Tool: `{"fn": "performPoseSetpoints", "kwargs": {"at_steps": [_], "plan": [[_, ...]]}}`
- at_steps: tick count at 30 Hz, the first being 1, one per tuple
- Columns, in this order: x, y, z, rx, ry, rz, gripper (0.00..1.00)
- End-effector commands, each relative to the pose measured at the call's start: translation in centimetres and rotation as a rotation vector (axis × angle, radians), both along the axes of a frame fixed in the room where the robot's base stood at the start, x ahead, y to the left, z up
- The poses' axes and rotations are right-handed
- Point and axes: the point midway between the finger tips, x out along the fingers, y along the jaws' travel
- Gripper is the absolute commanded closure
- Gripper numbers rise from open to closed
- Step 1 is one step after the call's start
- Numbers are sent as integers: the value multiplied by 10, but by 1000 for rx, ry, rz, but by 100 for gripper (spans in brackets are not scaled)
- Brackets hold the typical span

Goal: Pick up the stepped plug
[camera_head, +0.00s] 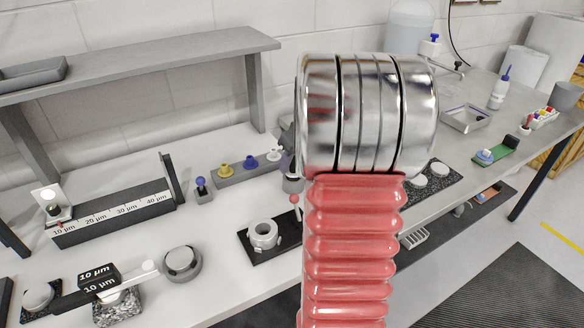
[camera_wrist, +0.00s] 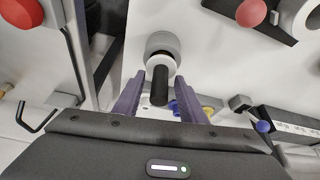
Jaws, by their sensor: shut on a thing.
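In the wrist view the stepped plug (camera_wrist: 161,43) has a wide grey disc, a narrower white step and a black cylindrical end pointing toward the camera. My gripper (camera_wrist: 159,78) has its two purple fingers closed on either side of it. In the head view my red ribbed arm and shiny metal joint hide most of the gripper. A small grey piece (camera_head: 293,184) shows at the left edge of the arm and may be the plug. I cannot tell from these views whether it is clear of the bench.
A black plate (camera_head: 257,250) with a white ring (camera_head: 263,234) and a red-knobbed pin (camera_head: 295,199) lies just below. A grey rack (camera_head: 232,172) with coloured knobs stands behind. A scale block (camera_head: 115,213) and a grey shelf (camera_head: 140,60) are to the left.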

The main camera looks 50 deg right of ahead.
Motion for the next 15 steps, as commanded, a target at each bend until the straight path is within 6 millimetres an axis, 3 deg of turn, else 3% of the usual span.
{"fn": "performPoseSetpoints", "kwargs": {"at_steps": [9,15], "plan": [[0,0,55,-3,-2,0,86],[0,0,80,-2,-2,1,86]]}}
